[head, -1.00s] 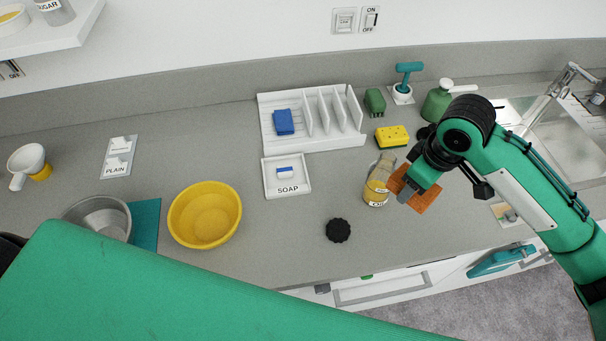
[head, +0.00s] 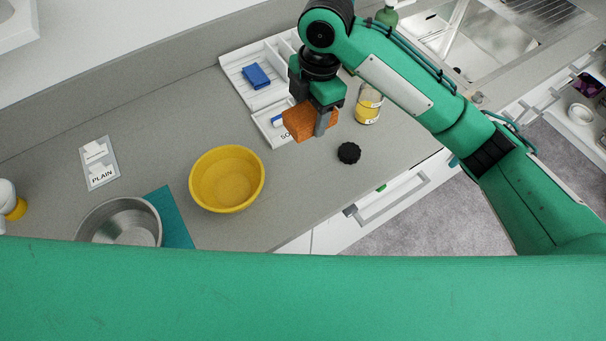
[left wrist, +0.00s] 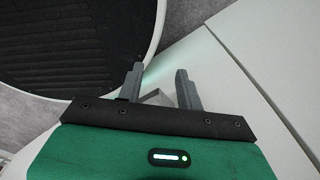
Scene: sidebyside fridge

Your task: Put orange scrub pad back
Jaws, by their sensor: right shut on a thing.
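My right gripper (head: 321,120) is shut on the orange scrub pad (head: 303,123) in the head view. It holds the pad above the counter, in front of the soap tray, part of whose label it hides. A white divided rack (head: 236,64) stands behind, with a blue pad (head: 257,76) in its left compartment. My right arm hides most of the rack's narrow slots. In the left wrist view my left gripper (left wrist: 159,80) is open with nothing between its fingers.
The soap tray (head: 262,128), a labelled jar (head: 368,104) and a black scrubber (head: 349,153) are near the pad. A yellow bowl (head: 227,180) and a metal bowl (head: 120,222) stand left.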

